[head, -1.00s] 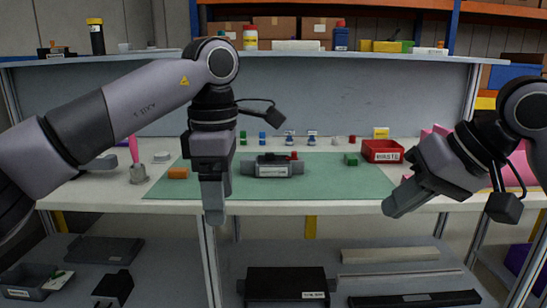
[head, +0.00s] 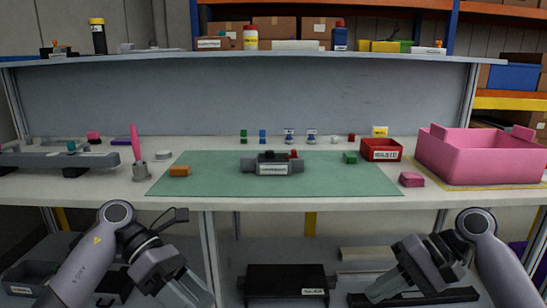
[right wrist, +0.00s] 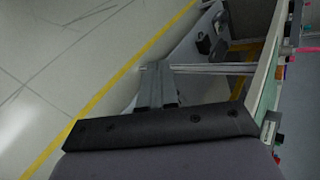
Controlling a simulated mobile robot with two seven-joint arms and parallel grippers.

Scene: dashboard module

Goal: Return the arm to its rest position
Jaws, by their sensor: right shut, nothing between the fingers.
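My right gripper (head: 372,298) hangs low at the lower right of the head view, in front of the workbench and below its top. It is shut and empty, and its closed fingers show in the right wrist view (right wrist: 157,88). My left gripper (head: 197,298) hangs low at the lower left, also below the bench top, pointing down and right. Its fingertips are near the picture's lower edge, and I cannot tell its opening. The dashboard module (head: 272,167) lies on the green mat (head: 270,188), apart from both grippers.
A pink bin (head: 475,158) stands at the bench's right end, a red waste bin (head: 381,150) left of it. An orange block (head: 179,171) and a green block (head: 350,158) lie on the mat. The lower shelf (head: 225,250) holds dark boxes and bars behind my arms.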

